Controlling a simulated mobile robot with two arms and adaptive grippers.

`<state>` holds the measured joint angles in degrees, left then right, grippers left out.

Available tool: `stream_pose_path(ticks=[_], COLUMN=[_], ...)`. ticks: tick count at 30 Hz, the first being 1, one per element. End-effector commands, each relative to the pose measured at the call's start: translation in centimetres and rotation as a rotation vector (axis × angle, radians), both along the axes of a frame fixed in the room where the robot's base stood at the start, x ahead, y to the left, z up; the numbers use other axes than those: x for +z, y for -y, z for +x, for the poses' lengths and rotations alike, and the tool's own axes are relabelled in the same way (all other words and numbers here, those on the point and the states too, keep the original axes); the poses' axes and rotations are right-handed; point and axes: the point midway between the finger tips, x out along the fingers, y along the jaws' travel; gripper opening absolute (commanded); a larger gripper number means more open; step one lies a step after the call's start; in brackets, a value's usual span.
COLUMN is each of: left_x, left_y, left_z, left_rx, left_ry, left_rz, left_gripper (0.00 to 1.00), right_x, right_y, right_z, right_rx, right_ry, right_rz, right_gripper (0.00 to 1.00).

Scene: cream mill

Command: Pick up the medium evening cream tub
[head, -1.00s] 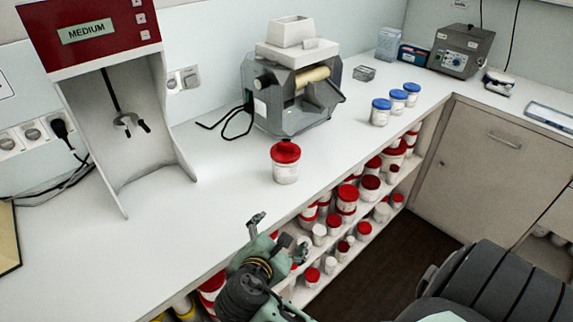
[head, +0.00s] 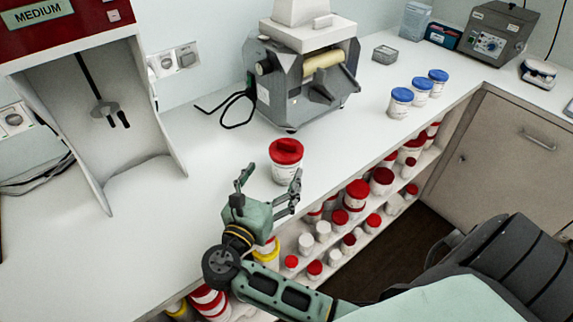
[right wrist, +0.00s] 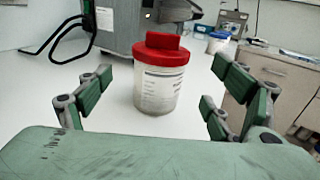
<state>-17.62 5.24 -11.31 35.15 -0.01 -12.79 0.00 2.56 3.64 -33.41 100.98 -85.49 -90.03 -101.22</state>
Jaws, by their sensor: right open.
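A white tub with a red lid (head: 286,160) stands upright on the white counter, in front of the grey roller machine. It also shows in the right wrist view (right wrist: 160,80), centred between the fingers, with its label partly in sight. My right gripper (head: 268,180) is open and empty at the counter's front edge, just short of the tub, its fingers pointing toward it. The fingers do not touch the tub. I cannot read the tub's label. My left gripper is not in view.
The roller machine (head: 305,80) stands close behind the tub. A mixer stand marked MEDIUM (head: 90,110) is at the left. Several blue-lidded tubs (head: 400,103) stand further right. Shelves under the counter hold several red-lidded tubs (head: 356,192). The counter left of the tub is clear.

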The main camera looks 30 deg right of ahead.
Motion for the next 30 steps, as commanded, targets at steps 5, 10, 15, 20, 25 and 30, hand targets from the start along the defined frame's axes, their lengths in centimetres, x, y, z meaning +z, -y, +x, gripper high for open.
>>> stream_pose_path(ticks=[5, 10, 15, 20, 25, 30], left_x=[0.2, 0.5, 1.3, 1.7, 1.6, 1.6], left_y=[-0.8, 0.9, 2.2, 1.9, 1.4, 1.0], left_z=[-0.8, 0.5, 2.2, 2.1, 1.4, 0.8], left_rx=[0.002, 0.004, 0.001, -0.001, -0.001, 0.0], left_ry=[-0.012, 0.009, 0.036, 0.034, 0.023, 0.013], left_rz=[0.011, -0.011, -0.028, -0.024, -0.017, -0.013], left_gripper=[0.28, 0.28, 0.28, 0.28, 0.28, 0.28], right_x=[-1.4, -1.4, -1.2, -1.3, -1.4, -1.5], right_y=[0.7, 1.6, 3.9, 5.7, 6.3, 6.3], right_z=[0.4, 1.1, 2.6, 3.9, 4.2, 4.2], right_rx=[-0.001, -0.001, -0.002, 0.0, -0.001, 0.0], right_ry=[0.003, 0.002, 0.002, 0.001, 0.002, 0.002], right_rz=[-0.002, -0.001, -0.003, 0.0, 0.001, 0.002], right_gripper=[0.84, 0.84, 0.84, 0.84, 0.84, 0.83])
